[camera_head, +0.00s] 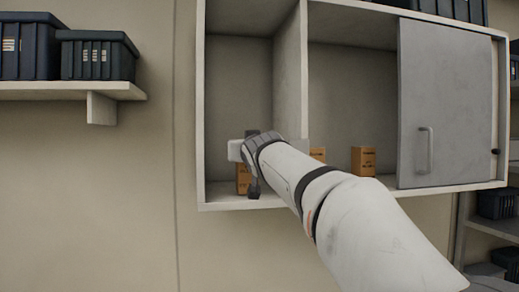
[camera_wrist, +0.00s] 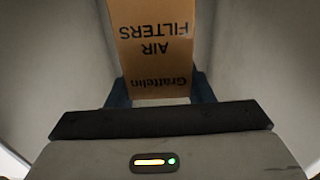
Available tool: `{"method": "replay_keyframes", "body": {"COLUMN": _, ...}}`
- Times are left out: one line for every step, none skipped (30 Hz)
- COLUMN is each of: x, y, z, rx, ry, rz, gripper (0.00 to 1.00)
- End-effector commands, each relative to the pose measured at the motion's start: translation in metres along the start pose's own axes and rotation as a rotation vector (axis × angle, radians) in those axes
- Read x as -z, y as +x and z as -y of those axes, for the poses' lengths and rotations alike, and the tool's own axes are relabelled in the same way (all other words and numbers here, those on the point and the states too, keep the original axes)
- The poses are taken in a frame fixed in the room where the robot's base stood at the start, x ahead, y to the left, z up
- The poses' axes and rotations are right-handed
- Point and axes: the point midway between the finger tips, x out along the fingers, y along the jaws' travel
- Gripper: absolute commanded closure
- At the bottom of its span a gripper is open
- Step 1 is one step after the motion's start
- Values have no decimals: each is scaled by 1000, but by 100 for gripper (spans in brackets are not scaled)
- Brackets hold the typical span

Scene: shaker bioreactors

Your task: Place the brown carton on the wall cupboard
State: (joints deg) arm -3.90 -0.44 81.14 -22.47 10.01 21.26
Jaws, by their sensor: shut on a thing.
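The brown carton (camera_head: 242,180) is inside the left open compartment of the wall cupboard (camera_head: 239,90), low down near its floor, partly hidden by my gripper (camera_head: 250,168). I cannot tell whether its base touches the floor. In the wrist view the carton (camera_wrist: 152,45) shows dark print, upside down, reading "Grattelin AIR FILTERS". My gripper's blue fingers (camera_wrist: 161,90) stand on either side of the carton and are shut on it. The pale compartment walls lie to both sides of it, apart from the fingers.
An upright divider (camera_head: 291,75) bounds the left compartment. Two more brown cartons, one partly hidden (camera_head: 318,154) and one clear (camera_head: 363,160), stand in the middle compartment. A grey door (camera_head: 440,105) covers the right part. Dark crates (camera_head: 97,57) sit on a shelf (camera_head: 100,91) at left.

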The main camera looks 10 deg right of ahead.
Motion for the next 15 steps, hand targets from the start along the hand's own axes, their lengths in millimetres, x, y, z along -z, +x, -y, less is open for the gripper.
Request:
{"method": "replay_keyframes", "body": {"x": 0, "y": 0, "z": 0, "rx": -1, "ry": 0, "rz": -2, "gripper": 100}}
{"method": "replay_keyframes", "body": {"x": 0, "y": 0, "z": 0, "rx": -2, "ry": 0, "rz": -2, "gripper": 100}}
{"method": "replay_keyframes", "body": {"x": 0, "y": 0, "z": -1, "rx": -2, "ry": 0, "rz": -3, "gripper": 100}}
{"method": "replay_keyframes", "body": {"x": 0, "y": 0, "z": -1, "rx": -2, "ry": 0, "rz": -3, "gripper": 100}}
{"method": "replay_keyframes", "body": {"x": 0, "y": 0, "z": -1, "rx": -2, "ry": 0, "rz": -3, "gripper": 100}}
{"method": "replay_keyframes", "body": {"x": 0, "y": 0, "z": -1, "rx": -3, "ry": 0, "rz": -2, "gripper": 100}}
{"method": "replay_keyframes", "body": {"x": 0, "y": 0, "z": -1, "rx": -3, "ry": 0, "rz": -2, "gripper": 100}}
{"method": "replay_keyframes", "body": {"x": -1, "y": 0, "z": -1, "rx": -3, "ry": 0, "rz": -2, "gripper": 100}}
{"method": "replay_keyframes", "body": {"x": -2, "y": 0, "z": -1, "rx": -3, "ry": 0, "rz": -2, "gripper": 100}}
{"method": "replay_keyframes", "body": {"x": -4, "y": 0, "z": -1, "rx": -3, "ry": 0, "rz": -2, "gripper": 100}}
{"method": "replay_keyframes", "body": {"x": -5, "y": 0, "z": -1, "rx": -3, "ry": 0, "rz": -2, "gripper": 100}}
{"method": "replay_keyframes", "body": {"x": -4, "y": 0, "z": -1, "rx": -3, "ry": 0, "rz": -1, "gripper": 52}}
{"method": "replay_keyframes", "body": {"x": -4, "y": 0, "z": -1, "rx": -3, "ry": 0, "rz": -1, "gripper": 49}}
{"method": "replay_keyframes", "body": {"x": -3, "y": 0, "z": -1, "rx": -3, "ry": 0, "rz": -1, "gripper": 47}}
{"method": "replay_keyframes", "body": {"x": -3, "y": 0, "z": -1, "rx": -3, "ry": 0, "rz": -1, "gripper": 43}}
